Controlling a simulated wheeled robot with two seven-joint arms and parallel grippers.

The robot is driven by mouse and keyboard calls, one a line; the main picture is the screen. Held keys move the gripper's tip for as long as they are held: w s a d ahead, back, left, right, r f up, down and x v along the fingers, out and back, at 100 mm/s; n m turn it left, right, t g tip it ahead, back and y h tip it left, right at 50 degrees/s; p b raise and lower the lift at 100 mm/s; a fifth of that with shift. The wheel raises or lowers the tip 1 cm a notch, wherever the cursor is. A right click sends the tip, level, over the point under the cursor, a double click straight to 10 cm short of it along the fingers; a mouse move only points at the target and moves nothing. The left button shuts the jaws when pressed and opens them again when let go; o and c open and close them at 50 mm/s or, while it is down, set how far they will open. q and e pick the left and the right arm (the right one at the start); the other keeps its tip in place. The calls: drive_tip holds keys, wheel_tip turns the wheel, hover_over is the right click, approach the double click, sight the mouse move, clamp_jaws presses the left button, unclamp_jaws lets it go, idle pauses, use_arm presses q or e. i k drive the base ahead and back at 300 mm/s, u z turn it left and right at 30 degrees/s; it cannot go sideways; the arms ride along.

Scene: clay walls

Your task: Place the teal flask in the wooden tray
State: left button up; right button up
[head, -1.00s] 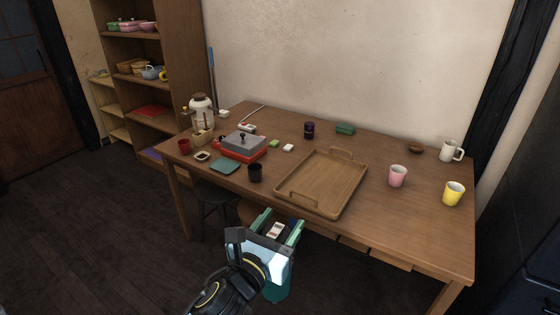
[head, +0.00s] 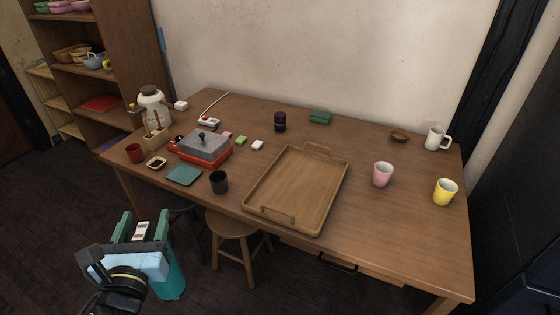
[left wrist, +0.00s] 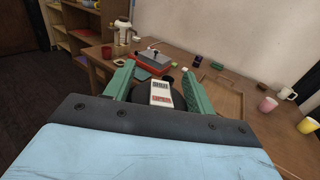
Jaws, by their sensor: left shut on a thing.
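The teal flask (head: 170,276) is in my left gripper (head: 145,226), which is shut on it. It hangs roughly upright, in front of the table's left part and clear of the tabletop. Its upper part is largely hidden by the gripper. In the left wrist view the green fingers (left wrist: 158,90) stand on both sides of a dark round shape, probably the flask's top. The wooden tray (head: 256,190) lies empty on the table, to the right of the gripper, with a handle at each end. It shows partly in the left wrist view (left wrist: 238,97). My right gripper is out of view.
A black cup (head: 219,183) stands just left of the tray, with a teal square plate (head: 184,174) and a red-and-grey grill (head: 204,148) beyond. Pink (head: 382,175) and yellow (head: 445,192) mugs stand right of it. A wooden stool (head: 232,226) is under the table's front edge.

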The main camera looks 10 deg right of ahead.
sight(300, 184)
drive_tip(key=z, duration=0.3)
drive_tip(key=i, duration=1.2)
drive_tip(key=z, duration=0.15)
